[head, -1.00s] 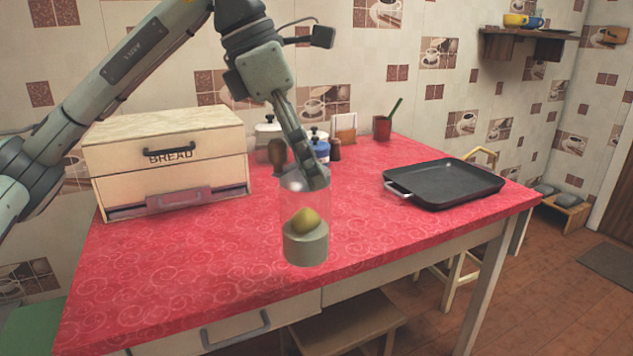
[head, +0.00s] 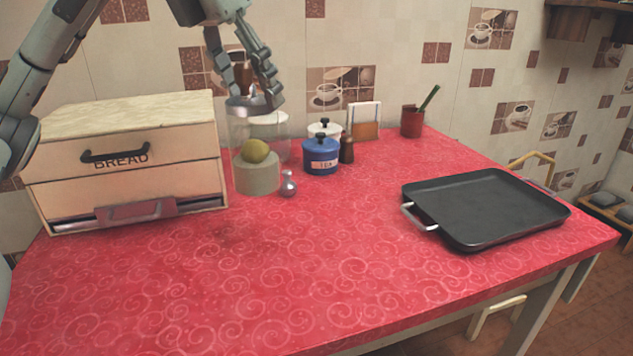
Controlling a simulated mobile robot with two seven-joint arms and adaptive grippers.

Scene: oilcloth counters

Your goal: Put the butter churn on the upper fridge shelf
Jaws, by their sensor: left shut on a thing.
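The butter churn appears to be the clear cylinder with a grey-green base (head: 256,178) and a rounded yellowish lump (head: 256,151) inside. It is upright beside the bread box. My left gripper (head: 256,104) comes down from above and is shut on its top end. A brown piece (head: 243,76) shows between the fingers; I cannot tell whether it belongs to the churn. I cannot tell whether the churn's base touches the table. My right gripper is not in view. No fridge or shelf of one is in view.
On the red oilcloth table (head: 300,270) stand the bread box (head: 120,185), a blue tea canister (head: 321,156), a small metal object (head: 288,184), a dark pan (head: 485,205) and a red cup (head: 412,123). The table's front middle is clear.

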